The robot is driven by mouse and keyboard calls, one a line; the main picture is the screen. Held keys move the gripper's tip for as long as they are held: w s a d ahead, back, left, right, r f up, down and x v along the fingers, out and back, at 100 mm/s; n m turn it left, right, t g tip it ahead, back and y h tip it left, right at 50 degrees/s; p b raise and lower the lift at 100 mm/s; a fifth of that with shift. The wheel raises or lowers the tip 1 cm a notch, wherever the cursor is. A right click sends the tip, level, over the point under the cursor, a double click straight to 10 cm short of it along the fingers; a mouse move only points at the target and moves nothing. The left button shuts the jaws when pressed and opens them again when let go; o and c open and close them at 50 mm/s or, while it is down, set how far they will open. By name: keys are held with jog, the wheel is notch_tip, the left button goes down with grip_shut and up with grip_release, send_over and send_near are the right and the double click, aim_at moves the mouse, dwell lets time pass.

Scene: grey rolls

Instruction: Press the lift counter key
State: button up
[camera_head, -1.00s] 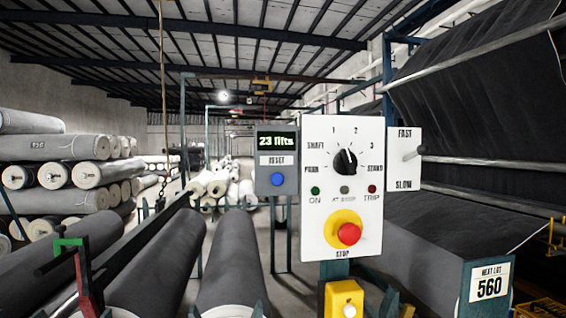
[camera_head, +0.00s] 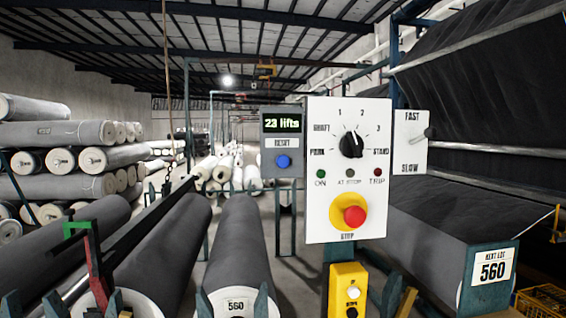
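The lift counter (camera_head: 282,123) is a small grey box left of the white control panel, with a lit green display reading "23 lifts". Below the display is a "RESET" label, and under it a round blue key (camera_head: 283,161). Nothing covers or touches the key. My gripper is not in the head camera view.
The white panel (camera_head: 320,215) carries a black rotary knob (camera_head: 351,145), indicator lamps and a red stop button (camera_head: 354,216) on yellow. A FAST/SLOW lever plate (camera_head: 413,157) is at its right, a yellow button box (camera_head: 347,275) below. Grey rolls (camera_head: 240,255) lie at left and centre.

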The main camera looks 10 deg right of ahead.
grip_shut()
dwell(1.4)
